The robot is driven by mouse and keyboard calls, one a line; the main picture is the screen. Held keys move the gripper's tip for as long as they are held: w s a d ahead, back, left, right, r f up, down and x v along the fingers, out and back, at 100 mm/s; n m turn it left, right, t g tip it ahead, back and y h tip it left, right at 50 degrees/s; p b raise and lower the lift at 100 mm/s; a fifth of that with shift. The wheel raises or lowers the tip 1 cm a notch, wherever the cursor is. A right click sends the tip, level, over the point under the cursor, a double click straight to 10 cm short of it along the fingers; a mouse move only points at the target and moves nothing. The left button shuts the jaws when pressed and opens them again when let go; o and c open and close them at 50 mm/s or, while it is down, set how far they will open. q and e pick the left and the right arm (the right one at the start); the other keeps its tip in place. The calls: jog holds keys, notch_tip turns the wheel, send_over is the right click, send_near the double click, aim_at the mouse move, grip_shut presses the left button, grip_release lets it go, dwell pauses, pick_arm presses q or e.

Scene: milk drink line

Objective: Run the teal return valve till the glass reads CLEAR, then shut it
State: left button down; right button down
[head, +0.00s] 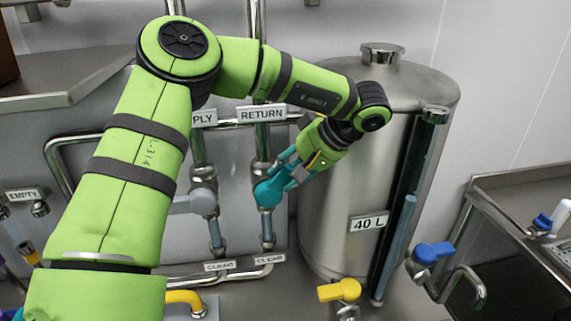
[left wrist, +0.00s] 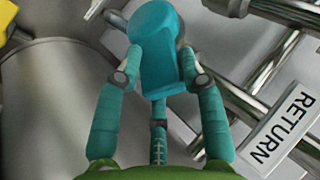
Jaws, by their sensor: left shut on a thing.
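The teal return valve handle (head: 268,192) sits on the pipe under the RETURN label (head: 261,114). My left gripper (head: 287,175) is shut on this handle, coming from its upper right. In the left wrist view the teal handle (left wrist: 160,62) lies between the fingers of my gripper (left wrist: 165,75). Below the valve is a short bluish-grey glass section (head: 267,228). A small label (head: 270,259) under it seems to read CLEAR, but it is tiny. My right gripper is not in view.
A grey-handled valve (head: 194,203) stands on the supply pipe close by at left. A steel tank (head: 335,190) marked 40 L is at right. Yellow (head: 339,290) and blue (head: 433,252) valve handles are near its base. A steel table (head: 520,200) stands far right.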

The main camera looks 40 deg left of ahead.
pick_arm(q)
jog(key=shift+d+f, duration=0.1)
jog(key=shift+f, duration=0.25)
jog(key=c, duration=0.8)
grip_release()
jog(key=shift+s, duration=0.1)
jog(key=shift+r, duration=0.15)
jog(key=shift+r, duration=0.3)
notch_tip(320, 180, up, 9)
jog(key=shift+r, duration=0.2)
jog(key=shift+a, duration=0.2)
